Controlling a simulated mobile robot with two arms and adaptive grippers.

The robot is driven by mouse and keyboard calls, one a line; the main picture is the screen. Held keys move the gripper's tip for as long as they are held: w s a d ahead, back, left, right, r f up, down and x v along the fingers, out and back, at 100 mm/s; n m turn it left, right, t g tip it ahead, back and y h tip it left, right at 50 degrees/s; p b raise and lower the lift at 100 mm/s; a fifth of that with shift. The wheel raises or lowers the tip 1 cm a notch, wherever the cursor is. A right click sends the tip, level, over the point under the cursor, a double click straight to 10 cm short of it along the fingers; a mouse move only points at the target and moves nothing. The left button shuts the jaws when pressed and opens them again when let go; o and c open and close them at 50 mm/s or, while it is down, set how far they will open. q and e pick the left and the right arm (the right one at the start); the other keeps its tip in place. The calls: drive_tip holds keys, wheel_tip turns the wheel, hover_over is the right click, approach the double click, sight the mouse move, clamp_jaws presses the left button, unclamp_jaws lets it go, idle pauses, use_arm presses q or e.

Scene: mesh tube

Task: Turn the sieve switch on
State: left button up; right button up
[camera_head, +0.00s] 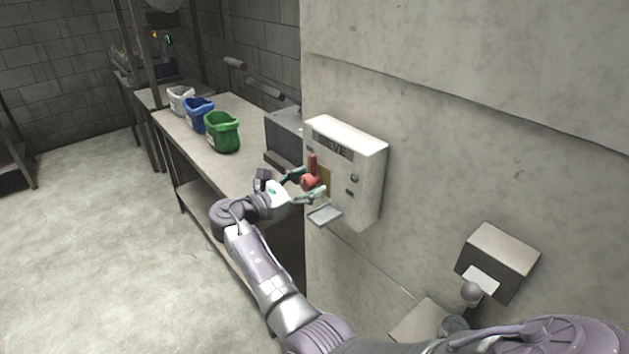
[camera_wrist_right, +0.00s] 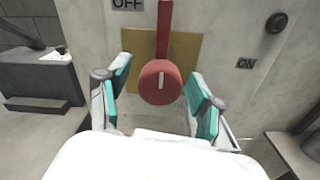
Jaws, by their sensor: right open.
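The sieve switch is a red rotary knob with a lever (camera_head: 310,180) on a pale wall box marked "...EVE" (camera_head: 370,170). In the right wrist view the red knob (camera_wrist_right: 160,84) sits on a brass-coloured plate (camera_wrist_right: 136,45). Its lever points up, beside the OFF label (camera_wrist_right: 127,4); the ON label (camera_wrist_right: 245,63) is to the right. My right gripper (camera_head: 307,186) is open, with one finger on each side of the knob. In the wrist view gaps show between the knob and the fingers (camera_wrist_right: 160,95). My left gripper is not in view.
A long table (camera_head: 168,122) to the left holds white (camera_head: 181,100), blue (camera_head: 199,115) and green (camera_head: 222,132) containers. A grey box (camera_head: 284,135) stands near the wall. Another wall-mounted unit (camera_head: 497,262) is at lower right. The floor at left is clear.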

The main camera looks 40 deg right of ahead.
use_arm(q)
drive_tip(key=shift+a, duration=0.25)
use_arm(e)
drive_tip(key=shift+a, duration=0.15)
drive_tip(key=shift+c, duration=0.9)
drive_tip(key=c, duration=1)
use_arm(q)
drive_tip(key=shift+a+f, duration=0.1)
